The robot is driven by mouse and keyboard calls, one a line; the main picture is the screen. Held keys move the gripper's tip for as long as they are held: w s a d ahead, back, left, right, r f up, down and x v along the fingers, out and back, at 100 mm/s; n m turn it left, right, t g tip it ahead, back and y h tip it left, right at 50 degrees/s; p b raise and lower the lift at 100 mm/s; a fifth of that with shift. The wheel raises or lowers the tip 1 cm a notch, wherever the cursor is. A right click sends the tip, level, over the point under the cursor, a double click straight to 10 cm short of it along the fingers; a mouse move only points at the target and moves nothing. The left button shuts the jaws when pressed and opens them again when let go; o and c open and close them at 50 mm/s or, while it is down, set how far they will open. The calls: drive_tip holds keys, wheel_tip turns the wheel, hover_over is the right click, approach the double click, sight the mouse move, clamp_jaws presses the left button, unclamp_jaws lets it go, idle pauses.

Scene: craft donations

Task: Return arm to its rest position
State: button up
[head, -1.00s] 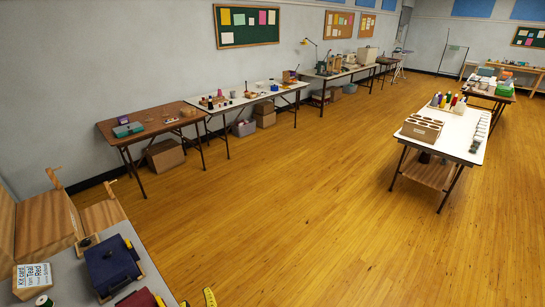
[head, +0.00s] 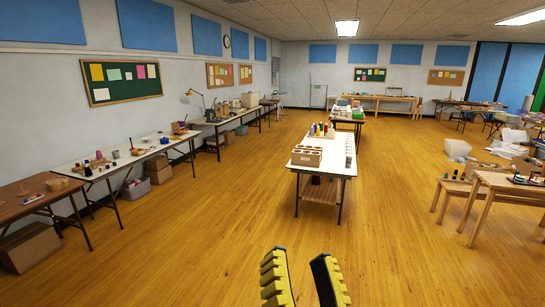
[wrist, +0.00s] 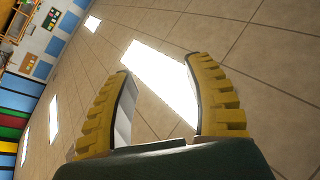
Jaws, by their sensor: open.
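My gripper (head: 302,268) shows at the bottom middle of the head view, its two yellow ridged fingers pointing up over bare floor. It is open, with a clear gap and nothing between the fingers. In the wrist view my gripper (wrist: 157,80) also stands open and empty, with the tiled ceiling (wrist: 270,75) and a bright light panel (wrist: 160,75) behind it. The rest of my arm is out of the head view.
A white-topped table (head: 335,163) with a cardboard holder (head: 306,156) stands ahead. Tables (head: 125,160) line the left wall. The wooden floor (head: 230,235) between is clear.

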drive_tip(key=s+d+r+n+h, duration=0.2)
drive_tip(key=s+d+h, duration=0.1)
drive_tip(key=s, duration=0.2)
wheel_tip(320, 180, up, 21)
drive_tip(key=n+p, duration=0.1)
drive_tip(key=p, duration=2)
drive_tip(key=shift+d+f+h, duration=0.15)
drive_tip(key=shift+d+h, duration=0.05)
drive_tip(key=shift+h, duration=0.2)
